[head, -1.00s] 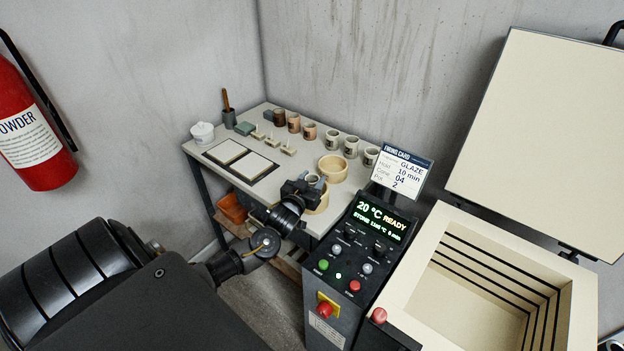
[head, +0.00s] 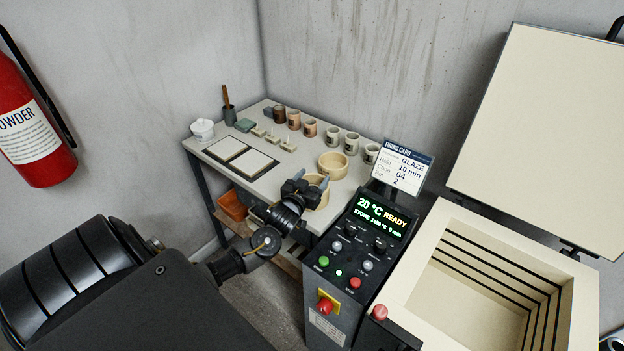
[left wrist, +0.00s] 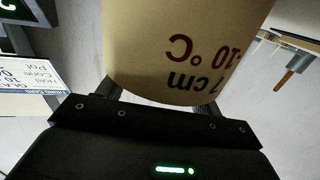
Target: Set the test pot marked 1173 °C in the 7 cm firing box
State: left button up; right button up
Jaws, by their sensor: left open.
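My left gripper (head: 308,184) is open at the near right part of the table. In the left wrist view this box (left wrist: 180,50) is large and upside down, marked 7 cm with a partly cut-off °C figure ending in 10. The gripper's fingers run past its rim, and the inside is hidden, so I cannot tell what is in it.
The kiln (head: 450,225) stands open at the right, its control panel (head: 370,225) close to the gripper. A firing card (head: 404,165) stands above the panel. Two pale tiles (head: 250,163), cones (head: 272,137) and a white jar (head: 202,129) are on the table's left.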

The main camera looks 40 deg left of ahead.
pick_arm(q)
jog(key=shift+r, duration=0.2)
jog(key=shift+r+p, duration=0.35)
jog(key=shift+r, duration=0.05)
jog(key=b+v, duration=0.1)
jog(key=v, duration=1.1)
jog(key=shift+b, duration=0.35)
